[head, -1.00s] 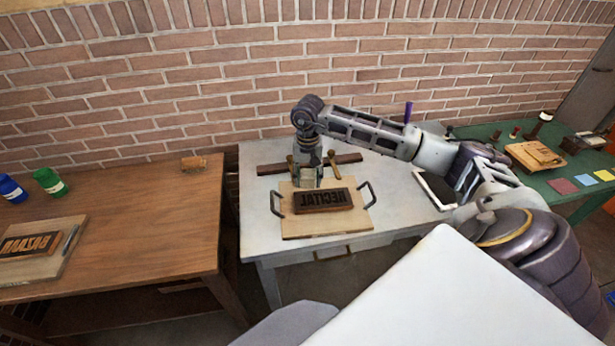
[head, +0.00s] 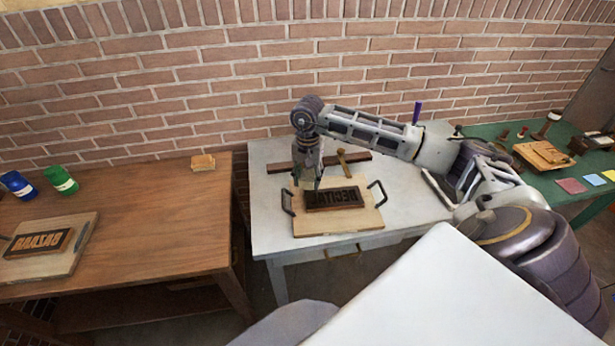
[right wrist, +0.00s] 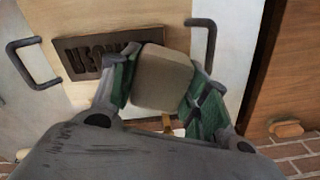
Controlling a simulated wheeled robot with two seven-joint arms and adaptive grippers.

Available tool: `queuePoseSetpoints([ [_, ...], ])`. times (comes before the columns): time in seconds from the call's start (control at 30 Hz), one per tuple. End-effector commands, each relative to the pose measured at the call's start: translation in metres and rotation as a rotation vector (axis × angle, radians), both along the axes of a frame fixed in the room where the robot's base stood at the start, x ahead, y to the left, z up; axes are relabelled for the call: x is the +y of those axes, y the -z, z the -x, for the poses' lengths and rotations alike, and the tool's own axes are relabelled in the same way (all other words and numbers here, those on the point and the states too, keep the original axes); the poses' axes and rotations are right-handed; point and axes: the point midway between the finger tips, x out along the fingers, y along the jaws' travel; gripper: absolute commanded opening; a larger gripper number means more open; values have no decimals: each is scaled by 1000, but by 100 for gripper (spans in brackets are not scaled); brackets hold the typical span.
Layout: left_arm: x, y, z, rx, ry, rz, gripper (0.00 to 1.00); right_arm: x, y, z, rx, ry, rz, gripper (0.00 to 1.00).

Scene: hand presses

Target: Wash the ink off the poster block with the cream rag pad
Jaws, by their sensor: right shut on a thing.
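A dark block with raised mirrored letters (head: 334,198) lies on a pale wooden board (head: 345,224) with two dark handles, on the white table. The block also shows in the right wrist view (right wrist: 84,60). My right gripper (head: 309,184) points down at the block's back left corner in the head view. In the right wrist view its green-padded fingers (right wrist: 155,85) are shut on a cream pad (right wrist: 163,77). The pad hides one end of the block there. I cannot tell whether pad and block touch. My left gripper is not in view.
A second lettered block (head: 40,243) lies on a board on the brown table at left, near green (head: 61,180) and blue (head: 18,185) jars. A dark bar (head: 353,157) and a wooden-handled tool (head: 345,160) lie behind the board. A green table (head: 500,165) stands right.

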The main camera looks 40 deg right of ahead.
Motion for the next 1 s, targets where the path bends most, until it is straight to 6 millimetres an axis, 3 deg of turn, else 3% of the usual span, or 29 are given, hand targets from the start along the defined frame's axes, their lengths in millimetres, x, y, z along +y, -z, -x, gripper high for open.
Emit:
queuePoseSetpoints([
  [0.3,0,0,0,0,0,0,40,0,0,0,-1,95,-1,27],
  [0.73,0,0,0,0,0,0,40,0,1,0,0,104,0,27],
  [1.0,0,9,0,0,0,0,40,1,18,-1,1,98,-1,27],
])
